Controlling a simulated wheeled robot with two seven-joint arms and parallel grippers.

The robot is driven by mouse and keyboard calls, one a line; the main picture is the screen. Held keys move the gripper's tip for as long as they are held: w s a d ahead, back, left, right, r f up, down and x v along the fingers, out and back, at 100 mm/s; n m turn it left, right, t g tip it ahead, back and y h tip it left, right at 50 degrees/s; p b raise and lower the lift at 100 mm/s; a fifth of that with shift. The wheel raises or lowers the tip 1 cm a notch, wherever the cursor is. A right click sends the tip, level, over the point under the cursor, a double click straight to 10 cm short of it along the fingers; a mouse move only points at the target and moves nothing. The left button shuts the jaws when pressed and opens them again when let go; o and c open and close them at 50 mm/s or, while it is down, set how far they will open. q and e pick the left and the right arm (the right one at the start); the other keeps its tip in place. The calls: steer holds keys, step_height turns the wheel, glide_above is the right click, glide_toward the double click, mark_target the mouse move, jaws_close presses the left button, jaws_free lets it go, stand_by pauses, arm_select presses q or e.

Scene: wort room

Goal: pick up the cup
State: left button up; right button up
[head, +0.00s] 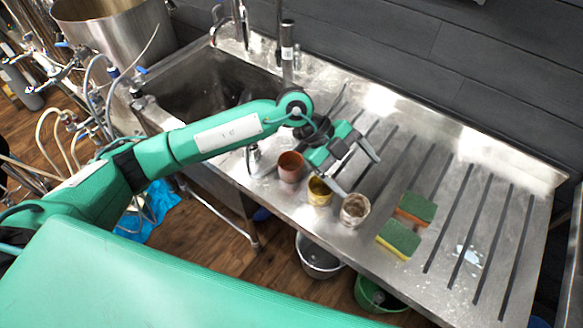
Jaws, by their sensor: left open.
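Three cups stand in a row near the front edge of the steel drainboard (407,190): a reddish-brown cup (290,169), a yellow cup (319,193) and a greyish-brown cup (354,211). The frames do not tell which one is the task's cup. My left gripper (358,175) is open and empty. In the picture its fingers point right and down, just above the yellow and greyish-brown cups; I cannot tell its exact height over the board. My right gripper is not in view.
Two green-topped sponges (398,239) lie right of the cups. A sink basin (205,90) with taps is at the left of the drainboard. A grey bucket (313,258) and a green bucket (372,293) stand below the front edge. The board's right part is mostly clear.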

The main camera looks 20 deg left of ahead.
arm_select(q)
steer(key=w+a+f+n+t+y, duration=0.15)
steer(key=w+a+y, duration=0.3)
steer(key=a, duration=0.45)
steer(key=n+y, duration=0.3)
steer(key=y, duration=0.2)
glide_above(290, 166)
steer(key=s, duration=0.2)
steer(key=shift+m, duration=0.25)
steer(key=f, duration=0.2)
steer(key=f+p, duration=0.1)
steer(key=f, duration=0.2)
steer(key=f+p, duration=0.1)
steer(key=f, duration=0.2)
steer(key=shift+s+d+f, duration=0.1)
steer(key=shift+s+d, duration=0.05)
steer(key=shift+d, duration=0.15)
steer(key=shift+f+p, duration=0.25)
steer(key=shift+p, duration=0.2)
step_height(290, 166, down, 4)
steer(key=shift+s+d+f+p, duration=0.1)
steer(key=shift+d+f+p, duration=0.05)
steer(key=shift+p, duration=0.9)
steer(key=shift+f, duration=0.25)
steer(key=c, duration=1.1)
steer(key=shift+o, duration=0.2)
steer(key=shift+r, duration=0.1)
